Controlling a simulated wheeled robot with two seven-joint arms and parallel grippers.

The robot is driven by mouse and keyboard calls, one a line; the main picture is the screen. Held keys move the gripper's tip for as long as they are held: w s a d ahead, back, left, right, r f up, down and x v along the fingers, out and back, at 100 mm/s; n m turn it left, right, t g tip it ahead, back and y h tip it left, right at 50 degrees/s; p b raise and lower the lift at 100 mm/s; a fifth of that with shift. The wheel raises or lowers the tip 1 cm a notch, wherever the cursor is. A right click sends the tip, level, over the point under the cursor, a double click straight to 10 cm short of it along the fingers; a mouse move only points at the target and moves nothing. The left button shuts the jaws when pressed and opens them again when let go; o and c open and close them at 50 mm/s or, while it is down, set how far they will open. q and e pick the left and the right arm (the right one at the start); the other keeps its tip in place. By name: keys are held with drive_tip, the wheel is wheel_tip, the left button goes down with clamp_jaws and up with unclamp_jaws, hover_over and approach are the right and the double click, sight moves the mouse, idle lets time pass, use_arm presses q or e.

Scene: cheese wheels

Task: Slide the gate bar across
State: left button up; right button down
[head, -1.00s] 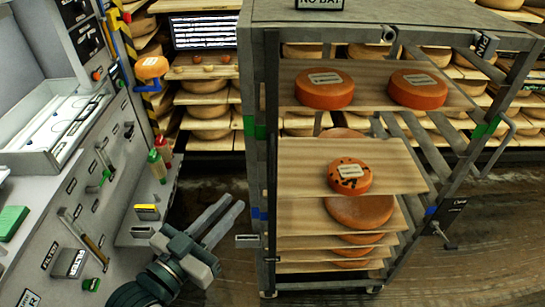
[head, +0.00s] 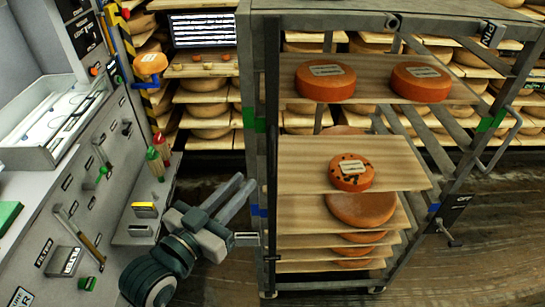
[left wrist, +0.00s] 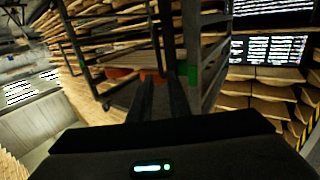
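The wheeled rack (head: 272,150) stands right of my left gripper (head: 245,184). I cannot tell for sure which part is the gate bar. A small pale metal piece (head: 246,239) sticks out low at the rack's left post.
Orange cheese wheels (head: 325,83) and a speckled one (head: 350,173) lie on the rack's boards. A grey panel (head: 75,210) with handles and small bottles (head: 155,163) stands at left. Shelves of cheese fill the back. Floor (head: 218,277) is open left of the rack.

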sight(271, 154)
use_arm(q)
drive_tip(key=p+x, duration=0.3)
drive_tip(key=x, duration=1)
clamp_jaws()
